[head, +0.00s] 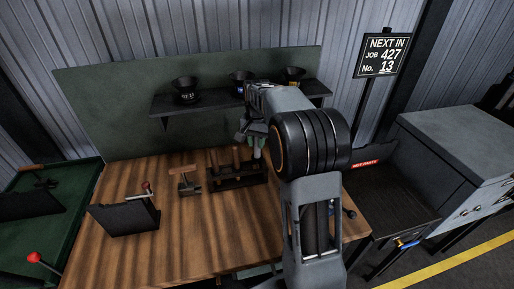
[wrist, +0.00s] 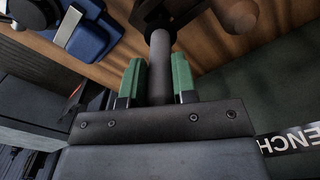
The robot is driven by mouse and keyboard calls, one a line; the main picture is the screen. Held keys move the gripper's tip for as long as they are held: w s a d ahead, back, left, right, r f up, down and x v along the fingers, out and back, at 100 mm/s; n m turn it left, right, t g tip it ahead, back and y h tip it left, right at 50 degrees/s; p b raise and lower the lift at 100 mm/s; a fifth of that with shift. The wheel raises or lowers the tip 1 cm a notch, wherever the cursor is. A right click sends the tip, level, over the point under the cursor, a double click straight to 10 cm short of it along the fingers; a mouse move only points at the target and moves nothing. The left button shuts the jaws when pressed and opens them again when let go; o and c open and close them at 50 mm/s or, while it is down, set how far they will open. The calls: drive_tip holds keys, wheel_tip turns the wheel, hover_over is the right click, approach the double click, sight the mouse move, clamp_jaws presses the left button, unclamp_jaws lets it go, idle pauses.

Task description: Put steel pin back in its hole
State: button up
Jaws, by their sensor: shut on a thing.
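A grey steel pin (wrist: 160,55) stands between the green fingertips of my gripper (wrist: 158,82) in the wrist view. My gripper is shut on it. The pin's far end meets or overlaps a dark part (wrist: 165,14); I cannot tell whether it is in a hole. In the head view my gripper (head: 254,142) is over the right end of a dark fixture (head: 236,183) on the bench, and my arm hides part of that area. Wooden handles stand up from this fixture. Its hole is not clearly visible.
The wooden bench (head: 185,240) has free room in front. A small wooden-topped tool (head: 184,178) and a dark box with a red-knobbed lever (head: 128,216) stand to the left. A shelf (head: 208,105) with dark cups is behind. A dark parts tray (head: 390,200) is right.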

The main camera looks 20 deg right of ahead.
sight(257, 157)
drive_tip(key=shift+f, duration=1.35)
drive_tip(key=shift+f, duration=0.45)
drive_tip(key=o, duration=0.9)
drive_tip(key=shift+r, duration=0.1)
